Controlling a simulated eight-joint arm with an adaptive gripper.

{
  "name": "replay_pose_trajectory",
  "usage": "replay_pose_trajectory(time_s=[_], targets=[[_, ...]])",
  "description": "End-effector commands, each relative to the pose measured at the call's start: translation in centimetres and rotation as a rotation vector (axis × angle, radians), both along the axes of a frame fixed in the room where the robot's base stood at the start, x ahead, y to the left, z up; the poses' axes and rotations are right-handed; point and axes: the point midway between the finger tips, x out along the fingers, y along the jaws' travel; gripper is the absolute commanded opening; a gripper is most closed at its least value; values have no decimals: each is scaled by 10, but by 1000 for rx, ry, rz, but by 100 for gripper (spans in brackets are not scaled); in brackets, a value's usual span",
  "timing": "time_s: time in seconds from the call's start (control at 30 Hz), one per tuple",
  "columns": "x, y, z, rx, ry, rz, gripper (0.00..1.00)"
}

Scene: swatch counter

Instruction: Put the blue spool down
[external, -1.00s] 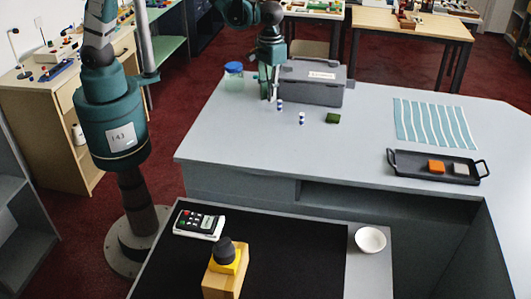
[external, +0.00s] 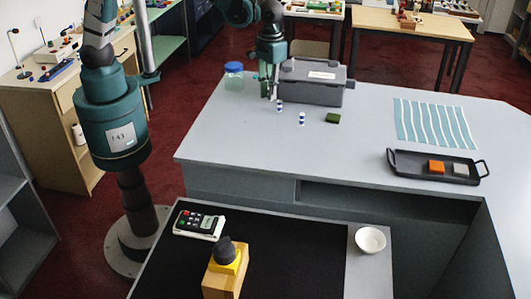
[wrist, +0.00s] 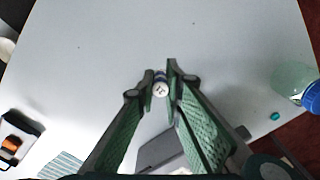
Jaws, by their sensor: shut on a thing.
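My gripper (external: 269,96) is low over the grey counter, in front of the grey box. In the wrist view its green-padded fingers (wrist: 161,83) are closed around a small spool (wrist: 161,90) with a white top and blue below, which I take as the blue spool. Its underside is hidden, so I cannot tell whether it touches the counter. In the external view two small blue-and-white spools show just right of the fingertips, one nearer (external: 279,106) and one farther right (external: 302,118). I cannot tell which of them, if either, is the held one.
A grey box (external: 315,88) stands right behind my gripper, and a blue-lidded jar (external: 234,77) stands to its left. A dark green block (external: 333,118) lies right of the spools. Farther right are a striped cloth (external: 433,124) and a black tray (external: 400,171).

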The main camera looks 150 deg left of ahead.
Motion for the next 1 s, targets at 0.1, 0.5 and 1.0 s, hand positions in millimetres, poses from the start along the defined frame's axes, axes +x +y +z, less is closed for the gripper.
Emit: replay_pose_trajectory(time_s=[0.1, 0.5, 1.0], targets=[[-1, -1, 11, 0, 0, 0, 5], [21, -13, 42, 0, 0, -4, 5], [114, -84, 39, 0, -1, -7, 5]])
